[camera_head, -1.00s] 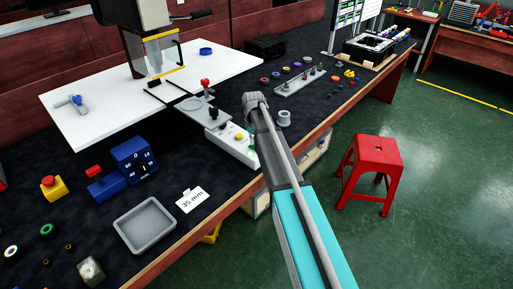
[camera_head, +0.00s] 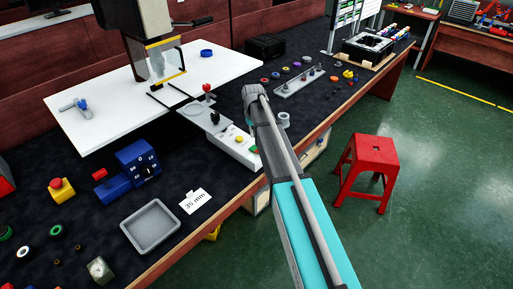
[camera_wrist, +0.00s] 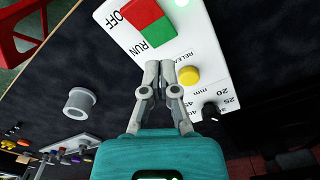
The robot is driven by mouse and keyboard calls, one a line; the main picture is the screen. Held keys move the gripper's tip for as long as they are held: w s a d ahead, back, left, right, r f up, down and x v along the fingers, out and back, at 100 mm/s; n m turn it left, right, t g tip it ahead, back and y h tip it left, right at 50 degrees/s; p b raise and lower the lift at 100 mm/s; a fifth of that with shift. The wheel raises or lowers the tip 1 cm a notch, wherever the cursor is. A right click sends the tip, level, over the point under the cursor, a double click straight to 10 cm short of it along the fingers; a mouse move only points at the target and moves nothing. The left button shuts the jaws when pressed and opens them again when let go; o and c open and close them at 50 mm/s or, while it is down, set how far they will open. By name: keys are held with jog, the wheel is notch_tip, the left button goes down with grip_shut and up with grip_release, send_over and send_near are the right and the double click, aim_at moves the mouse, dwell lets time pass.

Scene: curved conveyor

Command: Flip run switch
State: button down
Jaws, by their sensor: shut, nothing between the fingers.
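The run switch (camera_wrist: 150,22) is a red and green rocker at the top of the wrist view, with OFF printed beside its red half and RUN beside its green half. It sits on a white control box (camera_wrist: 205,50), which also shows in the head view (camera_head: 228,147). My gripper (camera_wrist: 160,66) is shut and empty, its tips just below the green half in the wrist view. I cannot tell whether they touch the panel.
A yellow button (camera_wrist: 189,76) marked RELEASE is close beside the fingertips, with a black dial (camera_wrist: 210,111) past it. A grey ring-shaped part (camera_wrist: 79,103) stands on the dark bench. In the head view, a grey tray (camera_head: 151,248) and a red stool (camera_head: 365,165) stand apart from the box.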

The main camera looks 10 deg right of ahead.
jog(key=shift+r+p, duration=0.4)
jog(key=shift+r, duration=0.25)
jog(key=s+r+m+p, duration=0.1)
jog(key=s, duration=2.8)
